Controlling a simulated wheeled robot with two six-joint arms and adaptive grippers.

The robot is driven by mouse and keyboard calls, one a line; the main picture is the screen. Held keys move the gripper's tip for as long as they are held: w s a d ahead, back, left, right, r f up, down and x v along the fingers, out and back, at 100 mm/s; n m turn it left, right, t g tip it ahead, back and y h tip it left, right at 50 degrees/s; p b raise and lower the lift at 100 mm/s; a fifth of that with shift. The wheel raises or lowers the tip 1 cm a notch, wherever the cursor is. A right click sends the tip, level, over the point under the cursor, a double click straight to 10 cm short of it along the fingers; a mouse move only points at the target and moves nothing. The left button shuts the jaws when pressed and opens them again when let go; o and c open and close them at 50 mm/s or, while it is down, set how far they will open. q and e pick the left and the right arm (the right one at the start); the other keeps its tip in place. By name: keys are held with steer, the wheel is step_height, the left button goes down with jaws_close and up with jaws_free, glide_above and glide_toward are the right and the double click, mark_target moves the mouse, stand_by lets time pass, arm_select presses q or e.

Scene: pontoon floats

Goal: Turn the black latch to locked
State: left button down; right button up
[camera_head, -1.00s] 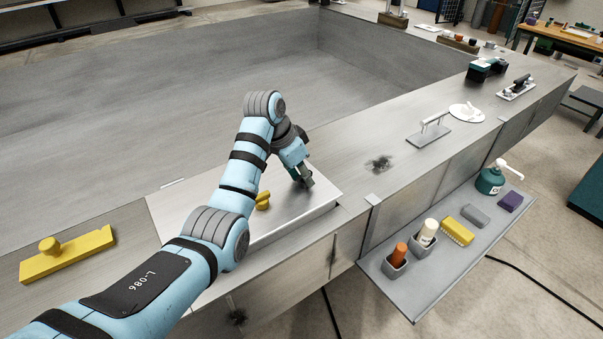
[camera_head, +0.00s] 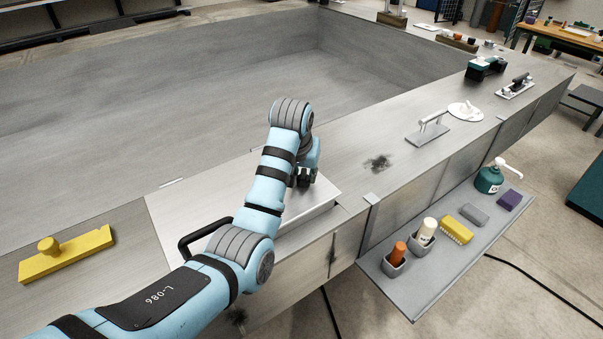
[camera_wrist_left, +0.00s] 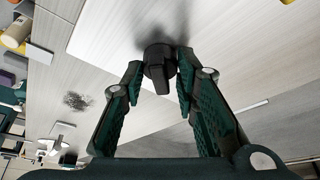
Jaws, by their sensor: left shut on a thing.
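The black latch (camera_wrist_left: 157,72) shows in the left wrist view as a dark round knob with a raised grip bar, on a pale metal panel (camera_wrist_left: 110,45). My left gripper (camera_wrist_left: 159,66) has one finger on each side of it and is shut on it. In the head view my left gripper (camera_head: 302,182) reaches down to the light panel (camera_head: 322,196) on the bench. The latch is hidden there by the gripper and arm. My right gripper is in neither view.
A black bar handle (camera_head: 197,238) stands at the panel's near left, beside my arm. A side shelf (camera_head: 425,285) holds bottles and sponges. A metal handle tool (camera_head: 430,131) stands further along the bench.

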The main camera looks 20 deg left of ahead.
arm_select(q)
steer(key=n+y, duration=0.1)
steer(key=n, duration=0.3)
steer(key=shift+w+d+r+n+y, duration=0.1)
steer(key=shift+d+r+n+y, duration=0.05)
steer(key=shift+n+y, duration=0.2)
steer(key=n+y, duration=0.1)
steer(key=n, duration=0.1)
steer(key=n+g+y, duration=0.1)
steer(key=n, duration=0.2)
steer(key=shift+w, duration=0.1)
steer(key=shift+g, duration=0.3)
steer(key=c, duration=1.3)
jaws_free()
steer(key=shift+d, duration=0.1)
steer(key=v, duration=0.7)
steer(key=shift+r, duration=0.15)
